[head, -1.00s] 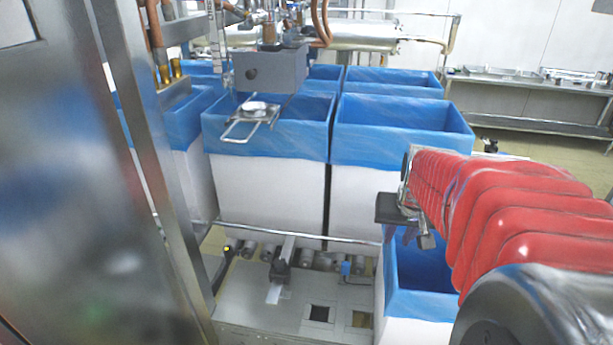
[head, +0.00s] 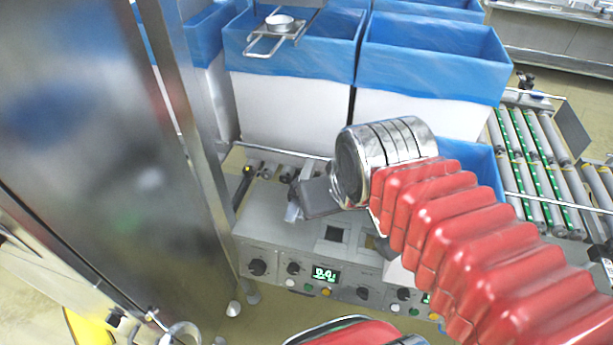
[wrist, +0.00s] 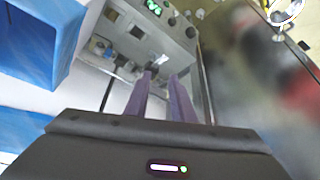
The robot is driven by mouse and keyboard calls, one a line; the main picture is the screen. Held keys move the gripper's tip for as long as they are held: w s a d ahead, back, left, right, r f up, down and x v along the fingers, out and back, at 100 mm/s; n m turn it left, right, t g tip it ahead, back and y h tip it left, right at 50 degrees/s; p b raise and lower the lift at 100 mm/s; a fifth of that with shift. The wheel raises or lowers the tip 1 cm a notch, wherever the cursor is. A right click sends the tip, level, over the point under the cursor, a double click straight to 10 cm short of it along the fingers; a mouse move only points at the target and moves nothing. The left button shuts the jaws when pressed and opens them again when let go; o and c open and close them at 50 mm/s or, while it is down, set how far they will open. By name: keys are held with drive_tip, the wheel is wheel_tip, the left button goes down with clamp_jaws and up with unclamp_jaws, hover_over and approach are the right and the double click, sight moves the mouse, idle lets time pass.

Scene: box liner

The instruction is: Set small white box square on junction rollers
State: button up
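A small white box with a blue liner (head: 481,163) stands at the right end of the control console in the head view. My arm covers most of it; a little white wall shows below the arm (head: 396,271). A roller section (head: 522,165) with green strips between grey rollers lies right of the box. My gripper (wrist: 160,76) shows two purple fingers apart with nothing between them in the wrist view, pointing towards the console.
Large white boxes with blue liners (head: 432,50) stand behind the console (head: 290,232), with a thin rail (head: 270,148) between. A steel cabinet (head: 90,130) is close on the left. A wire holder with a metal cup (head: 280,24) hangs over one large box.

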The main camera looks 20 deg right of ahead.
drive_tip(key=shift+s+a, duration=0.6)
drive_tip(key=shift+s, duration=0.15)
drive_tip(key=shift+o, duration=0.4)
drive_tip(key=shift+w+a+f, duration=0.15)
drive_tip(key=shift+w, duration=0.25)
